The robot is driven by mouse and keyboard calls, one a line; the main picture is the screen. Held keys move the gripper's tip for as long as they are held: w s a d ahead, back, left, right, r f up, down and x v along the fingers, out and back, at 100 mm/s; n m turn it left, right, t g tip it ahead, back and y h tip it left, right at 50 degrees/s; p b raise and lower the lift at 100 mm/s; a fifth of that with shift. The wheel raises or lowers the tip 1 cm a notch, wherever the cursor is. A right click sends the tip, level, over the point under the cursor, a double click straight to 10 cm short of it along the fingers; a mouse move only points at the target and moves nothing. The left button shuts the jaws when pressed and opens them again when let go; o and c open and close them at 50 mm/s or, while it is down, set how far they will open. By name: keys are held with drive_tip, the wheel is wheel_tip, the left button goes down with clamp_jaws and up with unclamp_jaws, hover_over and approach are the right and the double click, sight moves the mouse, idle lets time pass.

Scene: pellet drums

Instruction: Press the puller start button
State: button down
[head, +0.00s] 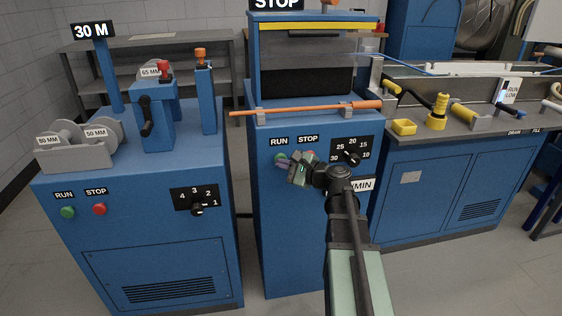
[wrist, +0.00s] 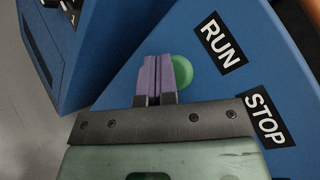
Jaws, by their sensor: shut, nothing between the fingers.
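The puller is the blue middle cabinet (head: 285,235) with RUN and STOP labels and a speed dial (head: 351,157). Its green RUN button (wrist: 182,70) shows in the wrist view beside the RUN label (wrist: 221,43), its left part covered by my fingers. In the head view only a bit of green shows at my fingertips. My gripper (head: 281,163) is shut and empty, its purple fingertips (wrist: 158,60) together, at the panel over the left side of the button. I cannot tell whether they touch it. The STOP button is mostly hidden behind my gripper in the head view.
The left blue cabinet (head: 140,230) has its own green (head: 67,212) and red (head: 99,209) buttons and a dial. An orange rod (head: 305,109) lies across the puller's front ledge. A bench (head: 450,190) with yellow parts stands at right.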

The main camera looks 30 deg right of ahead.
drive_tip(key=shift+w+d, duration=0.15)
drive_tip(key=shift+w, duration=0.3)
idle(0.3)
drive_tip(key=shift+s, duration=0.1)
drive_tip(key=shift+s+a, duration=0.2)
drive_tip(key=shift+s, duration=0.3)
drive_tip(key=shift+s+a, duration=0.15)
drive_tip(key=shift+s, duration=0.35)
drive_tip(key=shift+s, duration=0.1)
drive_tip(key=s, duration=0.2)
drive_tip(key=s+a, duration=0.1)
drive_tip(key=s, duration=0.1)
drive_tip(key=shift+s+a, duration=0.2)
drive_tip(key=shift+s, duration=0.1)
idle(0.4)
